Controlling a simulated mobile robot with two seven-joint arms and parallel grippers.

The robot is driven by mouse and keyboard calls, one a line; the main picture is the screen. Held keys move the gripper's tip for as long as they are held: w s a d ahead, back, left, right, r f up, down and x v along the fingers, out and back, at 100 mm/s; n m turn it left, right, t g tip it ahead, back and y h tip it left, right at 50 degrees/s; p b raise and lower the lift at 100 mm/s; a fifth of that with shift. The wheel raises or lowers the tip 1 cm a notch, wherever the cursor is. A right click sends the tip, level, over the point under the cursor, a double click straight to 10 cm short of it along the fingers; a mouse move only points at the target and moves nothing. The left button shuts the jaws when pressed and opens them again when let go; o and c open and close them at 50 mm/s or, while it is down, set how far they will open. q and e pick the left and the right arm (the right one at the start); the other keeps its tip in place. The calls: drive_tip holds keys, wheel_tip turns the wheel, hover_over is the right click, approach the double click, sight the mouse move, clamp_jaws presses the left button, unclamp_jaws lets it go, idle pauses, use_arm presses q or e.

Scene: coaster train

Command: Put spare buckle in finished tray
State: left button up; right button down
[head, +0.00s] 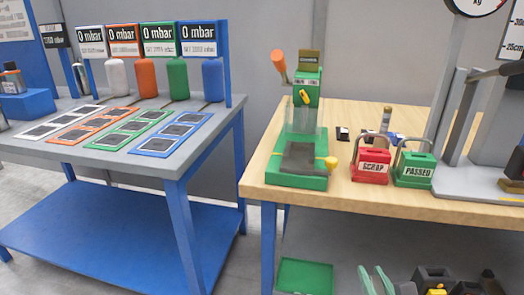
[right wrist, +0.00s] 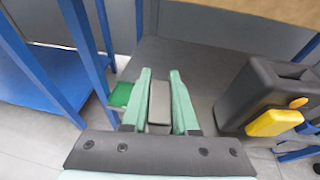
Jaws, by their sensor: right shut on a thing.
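My right gripper (head: 368,271) shows at the bottom of the head view, low in front of the wooden bench. In the right wrist view, the same gripper (right wrist: 160,75) has its teal fingers closed on a small grey piece, which I take to be the spare buckle (right wrist: 159,103). The piece is hard to make out in the head view. A green tray (head: 304,276), which looks like the finished tray, lies low below the bench, left of the right gripper. It also shows in the right wrist view (right wrist: 121,95), left of the fingers. My left gripper is out of view.
The wooden bench (head: 345,198) carries a green press (head: 304,130), a red SCRAP box (head: 370,167) and a green PASSED box (head: 414,170). A blue-framed table (head: 185,155) stands left, with blue legs near the tray. Grey floor lies between.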

use_arm(q)
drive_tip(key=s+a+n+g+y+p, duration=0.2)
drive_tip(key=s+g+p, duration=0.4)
drive_tip(key=p, duration=1.6)
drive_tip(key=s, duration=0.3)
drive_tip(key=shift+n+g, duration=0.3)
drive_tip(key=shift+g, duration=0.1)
use_arm(e)
wheel_tip(320, 180, up, 24)
drive_tip(key=s+a+n+y, duration=0.1)
drive_tip(key=a, duration=0.1)
drive_tip(key=shift+r+y, duration=0.25)
drive_tip(key=shift+y, duration=0.05)
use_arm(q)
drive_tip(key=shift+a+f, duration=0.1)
use_arm(e)
drive_tip(key=shift+s+a, duration=0.1)
